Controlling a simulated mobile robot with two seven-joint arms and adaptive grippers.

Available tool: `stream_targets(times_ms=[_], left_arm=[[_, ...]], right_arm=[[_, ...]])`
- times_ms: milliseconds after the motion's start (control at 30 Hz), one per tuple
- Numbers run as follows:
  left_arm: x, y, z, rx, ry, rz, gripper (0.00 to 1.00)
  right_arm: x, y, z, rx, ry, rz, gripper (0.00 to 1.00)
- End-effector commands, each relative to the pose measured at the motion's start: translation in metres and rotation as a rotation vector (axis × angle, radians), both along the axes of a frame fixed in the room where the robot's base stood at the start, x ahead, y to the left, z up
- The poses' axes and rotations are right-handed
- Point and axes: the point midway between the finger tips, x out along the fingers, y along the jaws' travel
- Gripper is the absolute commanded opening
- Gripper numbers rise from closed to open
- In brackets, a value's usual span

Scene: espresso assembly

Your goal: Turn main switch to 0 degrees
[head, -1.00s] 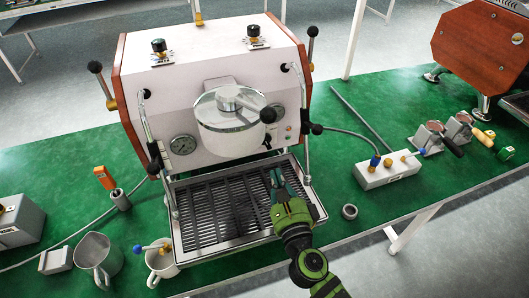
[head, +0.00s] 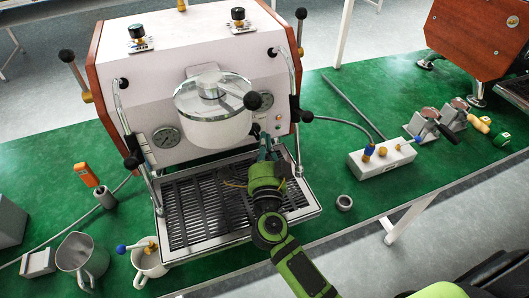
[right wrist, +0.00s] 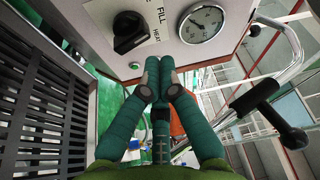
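The main switch, a black knob (right wrist: 130,32) on the white front panel, shows in the right wrist view beside the printed words FILL and HEAT. Its raised grip lies at a slant to the panel edges. In the head view the knob is hard to make out beside the group head. My right gripper (head: 266,143) is in front of the panel, above the drip tray. In the right wrist view its teal fingertips (right wrist: 160,66) are together, with nothing seen between them. They are just below the knob in that picture, apart from it. My left gripper is not in view.
The espresso machine (head: 190,75) has a round group head (head: 213,120) left of the gripper and a steam wand with a black handle (right wrist: 270,110) to the right. The drip tray (head: 312,208) lies below. A white box (head: 382,162) with knobs stands at right.

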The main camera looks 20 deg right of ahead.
Motion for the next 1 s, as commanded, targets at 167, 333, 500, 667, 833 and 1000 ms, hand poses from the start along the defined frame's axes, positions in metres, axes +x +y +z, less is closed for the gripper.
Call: stream_targets(times_ms=[167,333,500,667,833,1000], left_arm=[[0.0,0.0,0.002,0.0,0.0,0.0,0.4],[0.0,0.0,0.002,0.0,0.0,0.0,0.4],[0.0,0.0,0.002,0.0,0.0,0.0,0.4],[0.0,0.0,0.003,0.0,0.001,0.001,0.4],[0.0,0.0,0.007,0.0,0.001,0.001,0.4],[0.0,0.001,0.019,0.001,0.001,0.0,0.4]], right_arm=[[0.024,-0.007,0.003,0.001,-0.001,0.001,0.0],[0.033,-0.009,0.004,0.002,0.0,0.002,0.0],[0.034,-0.01,0.004,0.002,0.0,0.002,0.0],[0.034,-0.009,0.004,0.001,0.0,0.002,0.0],[0.034,-0.004,0.003,-0.065,0.001,0.001,0.0],[0.033,0.004,0.004,-0.237,-0.004,0.003,0.0]])
